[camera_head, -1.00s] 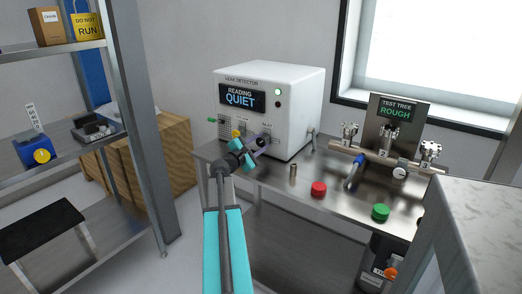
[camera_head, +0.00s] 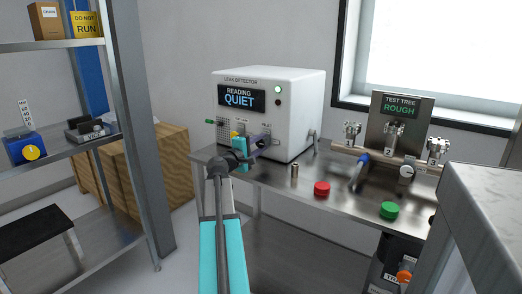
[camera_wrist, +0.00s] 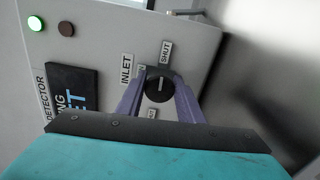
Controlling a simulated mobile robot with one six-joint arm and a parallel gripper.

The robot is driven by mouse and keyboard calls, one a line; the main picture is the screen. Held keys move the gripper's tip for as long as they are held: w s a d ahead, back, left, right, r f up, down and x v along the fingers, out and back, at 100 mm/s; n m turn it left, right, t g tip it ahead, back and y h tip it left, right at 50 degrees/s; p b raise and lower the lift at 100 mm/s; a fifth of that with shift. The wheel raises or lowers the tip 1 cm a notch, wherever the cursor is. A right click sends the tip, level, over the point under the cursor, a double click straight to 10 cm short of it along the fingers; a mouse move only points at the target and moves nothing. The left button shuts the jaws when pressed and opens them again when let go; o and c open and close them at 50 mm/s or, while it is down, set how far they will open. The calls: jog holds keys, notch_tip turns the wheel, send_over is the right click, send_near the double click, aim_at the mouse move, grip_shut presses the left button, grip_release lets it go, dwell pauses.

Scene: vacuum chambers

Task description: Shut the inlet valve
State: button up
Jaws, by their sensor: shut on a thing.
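The white leak detector (camera_head: 296,112) stands on the steel bench, its display reading QUIET. In the wrist view the black inlet valve knob (camera_wrist: 158,90) sits on its front panel beside an INLET label (camera_wrist: 127,69).
The test tree (camera_head: 400,120) reads ROUGH. A shelf rack (camera_head: 120,130) stands left; a pale counter corner (camera_head: 490,190) is at right.

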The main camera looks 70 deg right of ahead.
jog(key=shift+s+f+m, duration=0.1)
jog(key=shift+s+m, duration=0.05)
jog(key=shift+m, duration=0.25)
jog(key=o, duration=1.1)
jog(key=shift+c, duration=0.2)
jog(key=shift+a, duration=0.1)
jog(key=p+v, duration=0.1)
jog(key=v, duration=1.2)
jog(key=shift+a, duration=0.3)
